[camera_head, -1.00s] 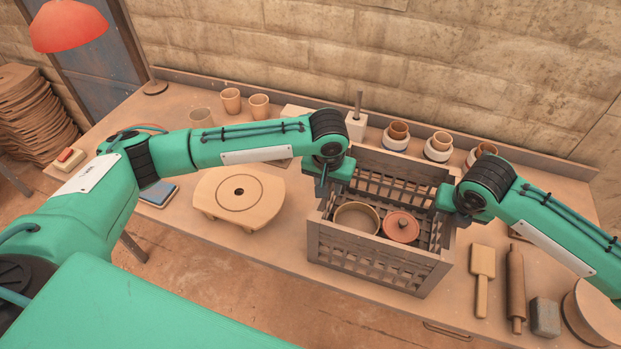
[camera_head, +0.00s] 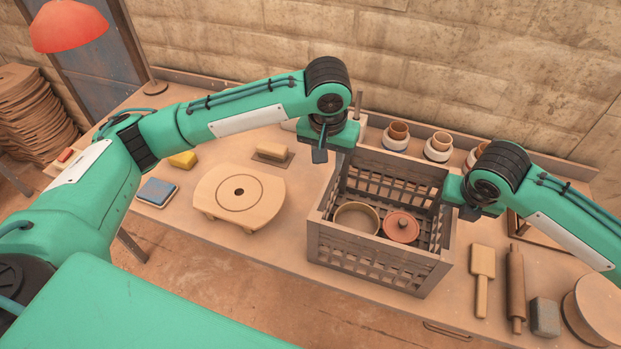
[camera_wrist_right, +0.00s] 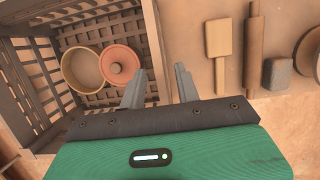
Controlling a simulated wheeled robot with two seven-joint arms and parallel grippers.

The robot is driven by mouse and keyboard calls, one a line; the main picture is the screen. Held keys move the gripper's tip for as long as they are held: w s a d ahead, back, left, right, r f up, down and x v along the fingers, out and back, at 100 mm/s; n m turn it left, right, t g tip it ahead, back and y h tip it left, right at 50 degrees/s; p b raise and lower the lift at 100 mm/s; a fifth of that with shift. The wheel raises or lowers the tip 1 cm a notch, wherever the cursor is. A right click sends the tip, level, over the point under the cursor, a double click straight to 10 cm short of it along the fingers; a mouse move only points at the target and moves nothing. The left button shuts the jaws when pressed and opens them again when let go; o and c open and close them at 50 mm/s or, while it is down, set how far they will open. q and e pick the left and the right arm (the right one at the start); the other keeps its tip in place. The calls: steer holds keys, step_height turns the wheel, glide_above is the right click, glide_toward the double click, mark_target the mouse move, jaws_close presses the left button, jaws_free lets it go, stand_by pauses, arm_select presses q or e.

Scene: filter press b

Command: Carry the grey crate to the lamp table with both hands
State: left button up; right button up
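The grey crate (camera_head: 380,262) stands upright on the worktable, right of centre; its slatted walls also show in the wrist view (camera_wrist_right: 154,40). It holds a tan bowl (camera_head: 357,217) and a reddish lidded pot (camera_head: 401,227). My left gripper (camera_head: 319,155) is above and beyond the crate's left back corner, apart from it; its finger opening is not clear. My right gripper (camera_head: 466,211) is at the crate's right wall. In the wrist view its fingers (camera_wrist_right: 160,80) are spread, one on each side of that wall's rim. A red lamp shade (camera_head: 67,25) hangs at upper left; no table is clearly visible beneath it.
A round-topped wooden stand (camera_head: 240,196), a blue pad (camera_head: 157,192) and a yellow sponge (camera_head: 183,159) are left of the crate. A paddle (camera_head: 482,275), rolling pin (camera_head: 516,285) and grey block (camera_head: 545,316) lie right. Cups (camera_head: 437,147) line the back.

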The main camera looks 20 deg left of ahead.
steer(key=v, duration=0.7)
steer(key=shift+s+r, duration=0.1)
steer(key=shift+r, duration=0.1)
steer(key=shift+f, duration=0.1)
